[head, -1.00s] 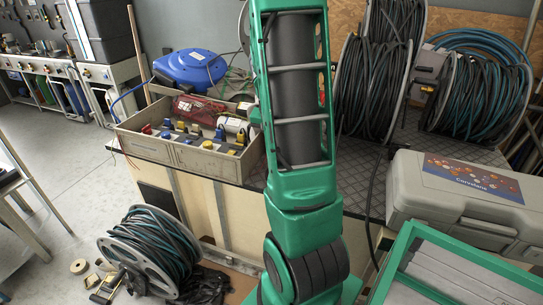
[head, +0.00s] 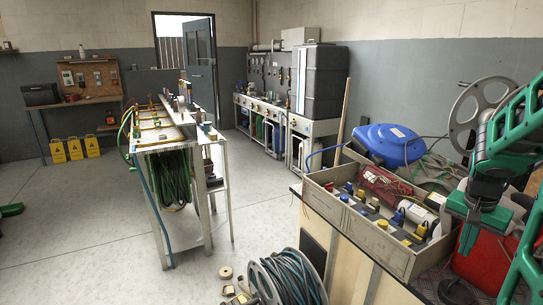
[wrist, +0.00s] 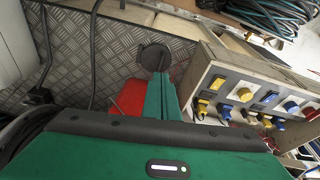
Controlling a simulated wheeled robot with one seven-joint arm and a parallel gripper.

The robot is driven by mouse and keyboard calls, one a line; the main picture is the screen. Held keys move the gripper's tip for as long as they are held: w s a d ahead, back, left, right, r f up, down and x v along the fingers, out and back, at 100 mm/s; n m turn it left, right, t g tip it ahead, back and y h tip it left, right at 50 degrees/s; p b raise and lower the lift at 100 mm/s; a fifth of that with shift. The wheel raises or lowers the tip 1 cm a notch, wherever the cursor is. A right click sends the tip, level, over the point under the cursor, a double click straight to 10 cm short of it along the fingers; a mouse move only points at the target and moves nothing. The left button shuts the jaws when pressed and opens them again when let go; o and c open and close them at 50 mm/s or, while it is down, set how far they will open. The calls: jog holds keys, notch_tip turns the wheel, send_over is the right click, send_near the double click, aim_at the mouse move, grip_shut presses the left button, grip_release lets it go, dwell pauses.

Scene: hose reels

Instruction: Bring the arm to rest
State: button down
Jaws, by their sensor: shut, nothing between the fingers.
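My green arm (head: 515,125) comes in at the right edge of the head view, bent, with its wrist hanging downward. My gripper (head: 467,240) points down beside the right side of the grey socket box (head: 352,222), in front of a red object (head: 488,262). In the wrist view my gripper (wrist: 160,92) shows its green fingers together, with nothing held. They are seen over the chequered metal worktop (wrist: 95,62). Whether the fingertips touch anything cannot be told.
The socket box also shows in the wrist view (wrist: 225,62). A blue reel (head: 385,142) and a grey metal reel (head: 478,108) stand near the arm. A hose reel (head: 287,278) is on the floor. A steel hose rack (head: 178,140) stands left, with open floor around it.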

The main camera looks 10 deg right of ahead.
jog(key=s+a+r+n+y, duration=0.1)
jog(key=s+a+n, duration=0.2)
jog(key=s+a, duration=0.4)
jog(key=s+a+r+n+g+y, duration=0.1)
jog(key=s+a+n, duration=0.2)
jog(key=s+a, duration=0.5)
jog(key=a, duration=0.4)
jog(key=shift+s+r+n+y, duration=0.2)
jog(key=shift+r+n+y, duration=0.1)
jog(key=shift+r+y, duration=0.1)
